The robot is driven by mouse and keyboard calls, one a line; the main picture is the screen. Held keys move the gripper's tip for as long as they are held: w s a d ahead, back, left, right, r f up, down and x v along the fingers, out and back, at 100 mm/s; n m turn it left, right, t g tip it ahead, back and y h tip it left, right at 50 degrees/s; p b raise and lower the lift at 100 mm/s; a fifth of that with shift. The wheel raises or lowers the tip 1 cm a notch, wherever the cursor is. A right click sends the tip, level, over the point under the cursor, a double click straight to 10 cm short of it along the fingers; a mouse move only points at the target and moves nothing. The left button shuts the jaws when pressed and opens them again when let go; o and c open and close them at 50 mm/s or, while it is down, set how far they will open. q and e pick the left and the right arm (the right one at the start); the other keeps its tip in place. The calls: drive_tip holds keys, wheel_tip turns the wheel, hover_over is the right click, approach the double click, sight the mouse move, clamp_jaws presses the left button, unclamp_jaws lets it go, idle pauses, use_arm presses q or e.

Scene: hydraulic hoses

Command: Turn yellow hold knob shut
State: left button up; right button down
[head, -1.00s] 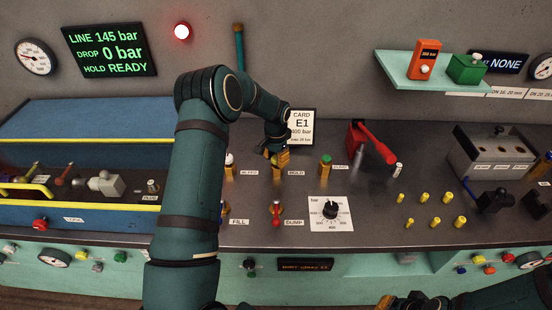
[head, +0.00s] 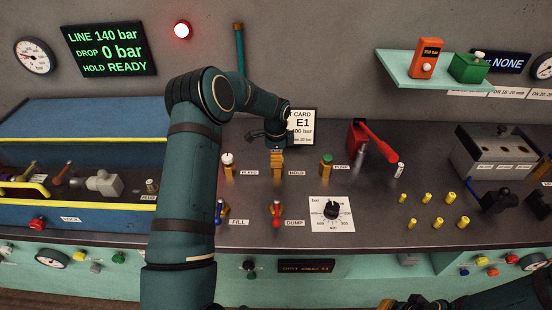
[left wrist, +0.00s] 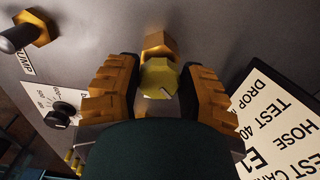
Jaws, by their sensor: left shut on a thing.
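The yellow hold knob (left wrist: 159,79) sits on a brass valve body (left wrist: 158,45) in the left wrist view. A pale mark shows on its face. My left gripper (left wrist: 157,90) has its ribbed orange fingers on either side of the knob and is shut on it. In the head view my left gripper (head: 277,156) stands over the valve beside the HOLD label (head: 297,173) and hides the knob. My right gripper (head: 398,301) shows only in part at the bottom edge; its fingers are unclear.
A white-topped valve (head: 228,162) stands left and a green-topped valve (head: 326,164) right of the gripper. The card E1 (head: 302,127) stands just behind. The wall display (head: 105,50) reads line 140 bar, drop 0 bar, hold ready. A red-handled lever (head: 376,143) is farther right.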

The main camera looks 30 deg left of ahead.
use_arm(q)
drive_tip(key=m, duration=0.4)
drive_tip(key=shift+m, duration=0.3)
drive_tip(key=m, duration=0.4)
drive_tip(key=shift+w+f+m, duration=0.1)
drive_tip(key=shift+w+m, duration=0.05)
drive_tip(key=shift+m, duration=0.25)
drive_tip(key=o, duration=1.2)
wheel_tip(320, 180, up, 12)
drive_tip(key=shift+r, duration=0.1)
